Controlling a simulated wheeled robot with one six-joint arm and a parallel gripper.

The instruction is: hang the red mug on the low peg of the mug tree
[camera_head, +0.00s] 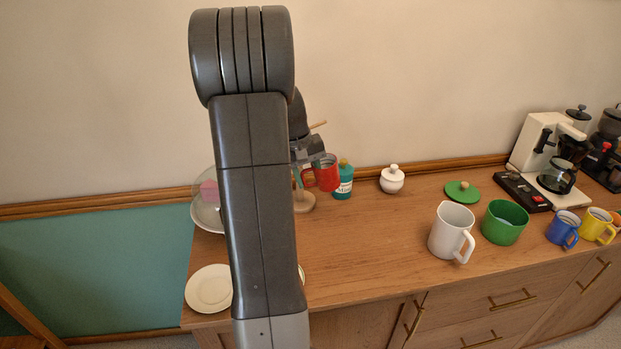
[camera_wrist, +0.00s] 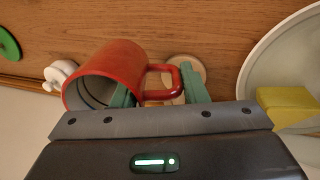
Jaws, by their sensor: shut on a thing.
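The red mug (camera_head: 327,173) is held in my gripper, beside the mug tree, in the head view. In the wrist view the red mug (camera_wrist: 115,68) has its mouth toward the lower left and its handle (camera_wrist: 176,72) between the green fingers of my gripper (camera_wrist: 160,92). The mug tree shows a round wooden base (camera_head: 304,203) and a peg tip (camera_head: 319,125) in the head view; my arm hides most of it. A pale round disc behind the handle in the wrist view looks like its base (camera_wrist: 190,66). I cannot tell whether the handle touches a peg.
A teal jar (camera_head: 344,183) stands close right of the mug, then a white lidded pot (camera_head: 392,179). A white mug (camera_head: 450,230), green pot (camera_head: 505,222) and coffee maker (camera_head: 545,145) stand further right. A plate (camera_head: 209,288) lies front left. The counter's middle is clear.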

